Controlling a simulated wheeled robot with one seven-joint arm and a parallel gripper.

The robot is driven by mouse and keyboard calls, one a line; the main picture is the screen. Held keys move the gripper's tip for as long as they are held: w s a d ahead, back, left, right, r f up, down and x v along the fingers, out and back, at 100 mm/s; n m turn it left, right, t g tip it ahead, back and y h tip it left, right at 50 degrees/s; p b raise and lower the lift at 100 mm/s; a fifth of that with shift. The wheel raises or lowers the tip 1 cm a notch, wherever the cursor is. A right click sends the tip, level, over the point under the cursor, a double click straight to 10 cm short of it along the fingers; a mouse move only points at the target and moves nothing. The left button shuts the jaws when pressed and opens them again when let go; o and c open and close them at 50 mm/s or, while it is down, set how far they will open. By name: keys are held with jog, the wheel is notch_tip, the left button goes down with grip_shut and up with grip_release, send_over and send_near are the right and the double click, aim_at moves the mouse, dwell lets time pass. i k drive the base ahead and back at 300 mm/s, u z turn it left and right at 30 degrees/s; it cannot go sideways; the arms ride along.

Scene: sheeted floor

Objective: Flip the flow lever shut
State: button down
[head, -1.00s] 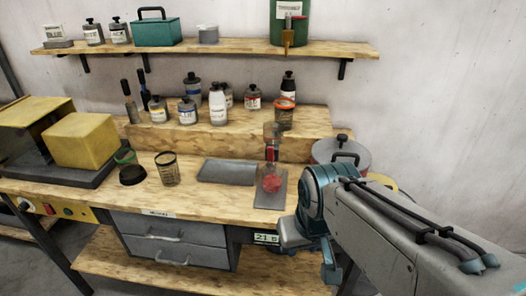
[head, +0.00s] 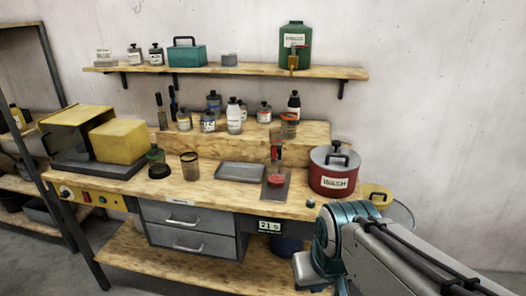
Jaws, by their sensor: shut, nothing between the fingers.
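A green labelled canister (head: 293,42) stands on the wall shelf at the right, with a brass-coloured tap (head: 293,62) on its front. The tap's lever is too small to make out, so I cannot tell its position. On the bench, a small stand with a red upper part (head: 276,153) is above a clear cup of red liquid (head: 276,179). I cannot tell which of these carries the flow lever. My arm comes in from the lower right, in front of the bench. Its gripper fingers do not show.
A red pot with a grey lid (head: 335,180) stands at the bench's right end, near my arm. A grey tray (head: 240,172) and a mesh cup (head: 190,166) are left of the stand. Several bottles line the riser (head: 215,138). Floor at lower left is clear.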

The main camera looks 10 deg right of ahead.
aim_at(274, 159)
jog(key=u, duration=0.25)
jog(key=i, duration=1.15)
jog(key=z, duration=0.25)
